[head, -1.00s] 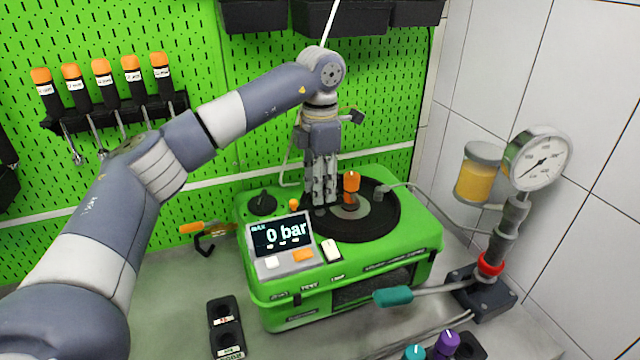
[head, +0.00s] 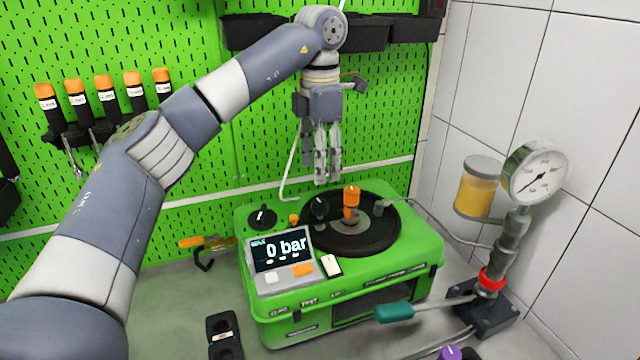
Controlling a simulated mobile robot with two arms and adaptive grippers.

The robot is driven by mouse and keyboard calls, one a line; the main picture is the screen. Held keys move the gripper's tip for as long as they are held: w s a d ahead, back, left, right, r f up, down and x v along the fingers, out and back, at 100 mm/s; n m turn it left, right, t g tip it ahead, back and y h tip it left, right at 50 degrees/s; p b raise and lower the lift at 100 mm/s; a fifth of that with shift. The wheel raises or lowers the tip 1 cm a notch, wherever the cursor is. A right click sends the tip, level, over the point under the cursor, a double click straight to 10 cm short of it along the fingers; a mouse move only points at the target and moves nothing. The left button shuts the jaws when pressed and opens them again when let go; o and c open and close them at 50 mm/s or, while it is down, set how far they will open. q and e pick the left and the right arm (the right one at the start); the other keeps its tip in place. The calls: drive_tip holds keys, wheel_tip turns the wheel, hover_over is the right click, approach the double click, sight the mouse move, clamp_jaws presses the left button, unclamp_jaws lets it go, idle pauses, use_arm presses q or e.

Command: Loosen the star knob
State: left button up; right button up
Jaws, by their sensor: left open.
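The green test unit (head: 400,262) stands on the bench with a round black plate (head: 385,235) on top. A dark knob (head: 319,208), which looks like the star knob, sits at the plate's left rim. An orange upright piece (head: 351,200) stands near the plate's middle. Another black knob (head: 262,217) with a pointer is at the unit's left rear corner. My left gripper (head: 326,180) points down above the dark knob, apart from it. Its fingers are open and empty. How far the knob is turned cannot be told. My right gripper is not in view.
The display (head: 280,250) reads 0 bar. A pressure gauge (head: 535,173) and a hand pump with a teal handle (head: 394,313) stand at the right. Orange-handled tools (head: 105,95) hang at left. Black bins (head: 365,32) are on the wall behind my arm.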

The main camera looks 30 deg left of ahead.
use_arm(q)
drive_tip(key=shift+r, duration=1.5)
